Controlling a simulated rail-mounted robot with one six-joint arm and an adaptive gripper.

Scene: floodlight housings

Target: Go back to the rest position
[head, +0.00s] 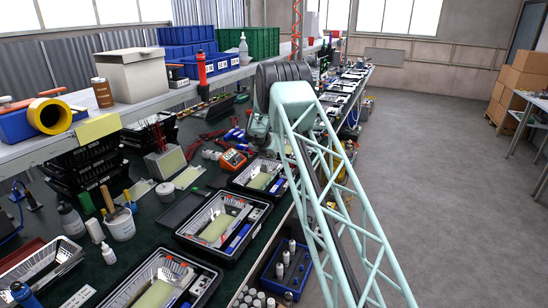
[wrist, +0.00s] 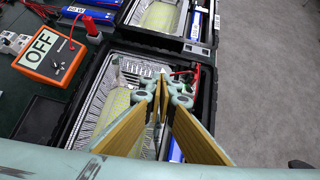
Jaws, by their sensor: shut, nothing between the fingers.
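My gripper (wrist: 161,92) shows in the wrist view, its fingers shut together with nothing between them. It is above an open black floodlight housing (wrist: 72,128) with a silver reflector and a yellowish panel; I cannot tell the height. Another open housing (wrist: 195,50) lies beyond it. In the head view my arm reaches out over the right side of the bench, and my gripper is hidden behind it. Several open floodlight housings (head: 188,238) stand in a row along the bench's right side.
An orange box marked OFF (wrist: 47,57) lies left of the housing. A shelf (head: 150,100) with blue crates (head: 185,45), a green crate (head: 250,43) and bottles runs above the bench's left side. A blue bin (head: 287,272) stands at the near right.

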